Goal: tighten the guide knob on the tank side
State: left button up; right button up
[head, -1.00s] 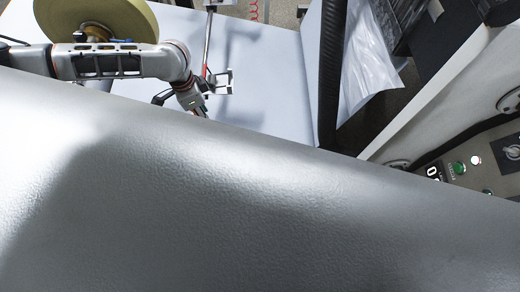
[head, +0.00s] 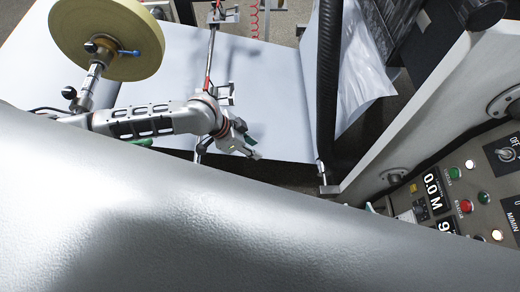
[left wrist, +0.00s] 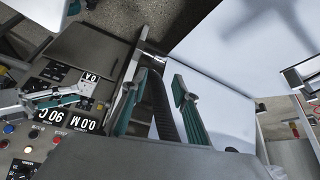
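My left gripper (head: 247,143) is over the light sheet, just right of the metal guide rod (head: 211,55). In the left wrist view its green fingers (left wrist: 157,105) are apart with nothing held; a black ribbed roller (left wrist: 164,112) shows beyond them. Guide brackets (head: 224,94) sit on the rod, and one shows at the right of the left wrist view (left wrist: 302,74). I cannot single out the guide knob. Another green-padded gripper, seemingly my right one (left wrist: 62,100), shows small by the control panel in the left wrist view; its opening is unclear.
A large grey surface (head: 200,220) fills the near part of the head view. A tan roll (head: 105,38) is at upper left. The black roller (head: 327,90) stands right of the sheet (head: 275,85). A control panel (head: 462,190) with buttons and displays is at right.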

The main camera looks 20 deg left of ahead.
pick_arm(q)
jog(key=shift+d+r+h, duration=0.15)
jog(key=shift+d+h, duration=0.15)
jog(key=shift+d, duration=0.95)
jog(key=d+n+t+h, duration=0.2)
jog(key=d+t, duration=0.1)
jog(key=d, duration=0.2)
jog(key=s+a+f+n+t+y, duration=0.2)
jog(key=s+a+f, duration=0.1)
jog(key=a, duration=0.4)
jog(key=s+a+f+n+t+y, duration=0.2)
jog(key=s+a+n+y, duration=0.1)
jog(key=s+a, duration=0.3)
jog(key=shift+a+f+y, duration=0.3)
jog(key=shift+a+f, duration=0.1)
jog(key=shift+a, duration=0.75)
